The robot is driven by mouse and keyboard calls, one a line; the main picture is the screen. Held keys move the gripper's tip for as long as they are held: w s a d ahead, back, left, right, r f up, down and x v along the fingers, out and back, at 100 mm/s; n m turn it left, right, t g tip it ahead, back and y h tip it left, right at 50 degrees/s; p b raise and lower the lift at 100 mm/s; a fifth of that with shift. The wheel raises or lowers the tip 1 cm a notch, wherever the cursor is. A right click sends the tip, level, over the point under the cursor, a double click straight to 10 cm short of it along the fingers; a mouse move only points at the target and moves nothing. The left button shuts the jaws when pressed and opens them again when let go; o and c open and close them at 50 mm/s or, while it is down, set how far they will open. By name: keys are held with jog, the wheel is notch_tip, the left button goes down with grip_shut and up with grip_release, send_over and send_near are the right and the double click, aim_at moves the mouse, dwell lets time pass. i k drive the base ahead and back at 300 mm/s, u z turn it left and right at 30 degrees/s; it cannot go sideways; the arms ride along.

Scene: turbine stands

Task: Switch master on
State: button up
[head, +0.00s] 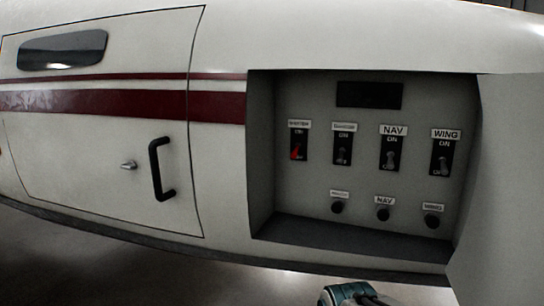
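A recessed switch panel (370,185) in the white body holds a row of toggle switches. The leftmost switch (296,152) has a red lever that points down, away from its ON mark. Its label (299,124) is small and blurred; I take it for the master switch, the only red one. To its right are a second switch (342,157) with a blurred label, the NAV switch (390,160) and the WING switch (442,166), with levers down. The top of my gripper (352,294) shows at the bottom edge, below the panel and apart from it; its fingers are not clear.
A dark blank display (369,95) sits above the switches and several round dark lamps or knobs (383,214) below. The recess has side walls and a lower ledge (345,232). Left is a closed door with a black handle (161,168). Space before the panel looks clear.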

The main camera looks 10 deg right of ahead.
aim_at(298, 145)
jog(key=k, duration=1.3)
jog(key=u, duration=0.7)
jog(key=i, duration=1.3)
jog(key=z, duration=0.55)
